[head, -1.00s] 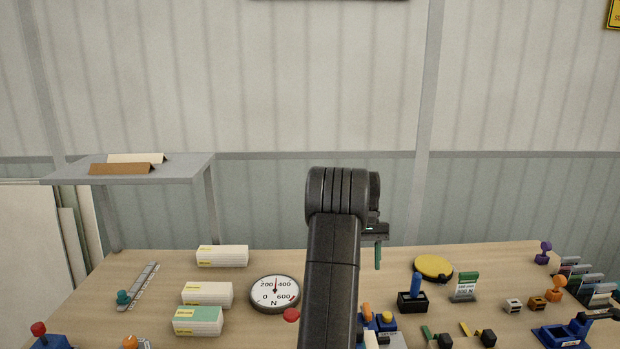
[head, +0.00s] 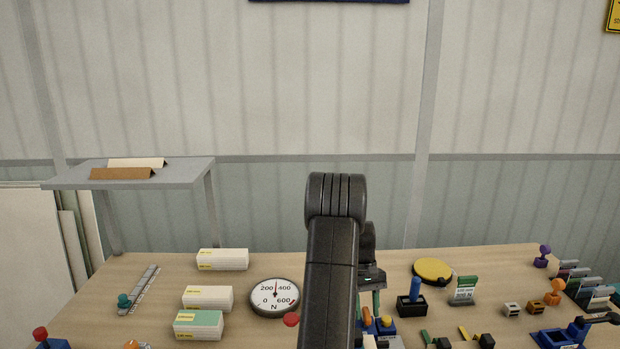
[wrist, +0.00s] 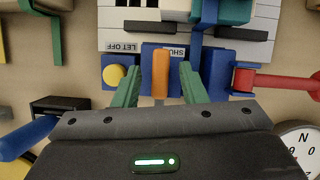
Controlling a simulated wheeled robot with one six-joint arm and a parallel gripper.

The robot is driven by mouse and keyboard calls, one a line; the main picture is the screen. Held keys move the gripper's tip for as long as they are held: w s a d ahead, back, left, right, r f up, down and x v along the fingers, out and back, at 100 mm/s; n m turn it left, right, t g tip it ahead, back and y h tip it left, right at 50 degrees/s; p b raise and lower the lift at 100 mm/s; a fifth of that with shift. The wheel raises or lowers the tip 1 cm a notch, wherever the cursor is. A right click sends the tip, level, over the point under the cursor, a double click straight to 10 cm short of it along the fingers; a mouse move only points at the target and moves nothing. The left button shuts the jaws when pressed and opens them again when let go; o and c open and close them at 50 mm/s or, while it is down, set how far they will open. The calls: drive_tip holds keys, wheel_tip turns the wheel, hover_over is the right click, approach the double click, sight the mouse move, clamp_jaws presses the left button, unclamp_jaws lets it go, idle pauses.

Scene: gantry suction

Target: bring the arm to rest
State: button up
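My gripper (head: 369,302) hangs over the bench, just right of my dark arm link, with its green fingers pointing down. In the wrist view my gripper (wrist: 160,72) has its two green fingers spread apart, with nothing held. An orange lever (wrist: 160,82) on a blue base shows between the fingers in that view; I cannot tell how far below them it is. The orange lever (head: 366,315) also shows under my gripper in the head view. My arm link hides part of the bench behind it.
The wooden bench (head: 120,280) carries a round dial (head: 275,296), white boxes (head: 222,259), a yellow disc (head: 434,271) and a blue-handled joystick (head: 413,296). A yellow button (wrist: 115,75) and a red lever (wrist: 275,82) flank the orange lever. A grey shelf (head: 190,176) stands at left.

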drive_tip(key=n+h, duration=0.1)
drive_tip(key=n, duration=0.2)
drive_tip(key=n+t+h, duration=0.1)
drive_tip(key=n, duration=0.2)
drive_tip(key=shift+s+a, duration=0.1)
drive_tip(key=shift+a, duration=0.1)
